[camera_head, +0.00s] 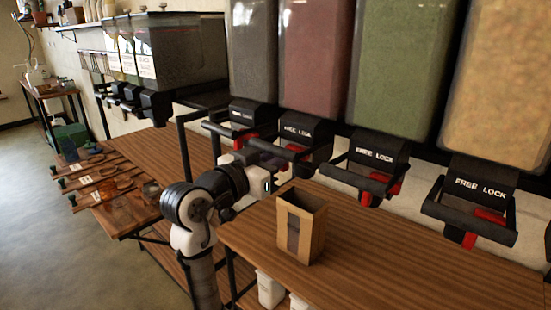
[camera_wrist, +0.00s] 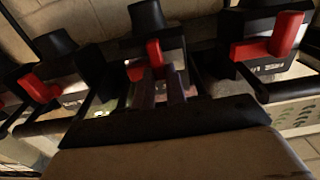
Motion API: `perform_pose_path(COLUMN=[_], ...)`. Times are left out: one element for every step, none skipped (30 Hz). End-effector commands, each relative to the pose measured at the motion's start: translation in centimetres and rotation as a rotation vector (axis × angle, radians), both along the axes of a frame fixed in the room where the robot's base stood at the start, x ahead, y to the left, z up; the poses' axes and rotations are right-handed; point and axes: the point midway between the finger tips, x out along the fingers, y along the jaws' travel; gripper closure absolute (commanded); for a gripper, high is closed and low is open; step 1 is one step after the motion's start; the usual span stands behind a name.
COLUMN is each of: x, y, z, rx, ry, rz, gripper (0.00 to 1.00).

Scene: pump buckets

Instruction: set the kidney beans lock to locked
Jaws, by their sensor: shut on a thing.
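The kidney beans bin appears to be the dark red clear container (camera_head: 315,60), second from the left in the front row in the head view. Below it is its black dispenser (camera_head: 303,132), marked FREE LOCK. My gripper (camera_wrist: 162,88) reaches in under the dispenser's bar. In the wrist view its two dark fingers are shut on the red lock lever (camera_wrist: 154,52) of the middle dispenser, which seems to be the kidney beans one. In the head view my wrist covers most of that contact, and the fingertips are hidden. The lever's exact setting is not clear.
Neighbouring dispensers with red levers (camera_head: 370,155) (camera_wrist: 268,42) stand close on both sides, with black bars jutting out. An open wooden box (camera_head: 314,222) stands on the wooden counter (camera_head: 380,270) below. Small tools lie on a table (camera_head: 120,210) at the left.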

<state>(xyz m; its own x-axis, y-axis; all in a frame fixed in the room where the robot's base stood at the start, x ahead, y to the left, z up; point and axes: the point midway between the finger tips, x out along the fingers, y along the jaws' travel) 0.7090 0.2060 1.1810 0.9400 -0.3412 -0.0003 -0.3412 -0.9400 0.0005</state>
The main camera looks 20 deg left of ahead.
Motion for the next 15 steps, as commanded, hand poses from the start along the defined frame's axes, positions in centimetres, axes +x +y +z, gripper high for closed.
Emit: perform_pose_path(x=[-0.1, -0.2, -0.4, -0.5, -0.6, -0.8, -0.9, -0.9, -0.9, -0.9, -0.9, -0.9, -0.9, -0.9, -0.9], y=[-0.3, -0.6, -1.1, -1.5, -1.9, -2.3, -2.4, -2.5, -2.5, -2.5, -2.5, -2.5, -2.5, -2.5, -2.6], z=[0.0, -0.1, -0.1, -0.1, -0.1, -0.1, 0.0, 0.0, 0.0, 0.0, 0.0, 0.0, 0.0, 0.0, 0.0], rx=[0.001, 0.001, 0.002, 0.002, 0.002, 0.001, 0.002, 0.002, 0.001, 0.001, 0.001, 0.001, 0.001, 0.001, 0.001], ry=[0.0, -0.001, -0.002, -0.003, -0.003, -0.003, -0.002, -0.002, -0.001, 0.0, 0.0, 0.0, 0.001, 0.001, 0.001], rz=[-0.001, -0.001, -0.002, -0.003, -0.003, -0.002, -0.001, -0.001, -0.001, -0.002, -0.002, -0.003, -0.003, -0.003, -0.004], gripper=[1.0, 1.0, 1.0, 1.0, 1.0, 1.0, 1.0, 1.0, 1.0, 1.0, 1.0, 1.0, 1.0, 1.0, 0.83])
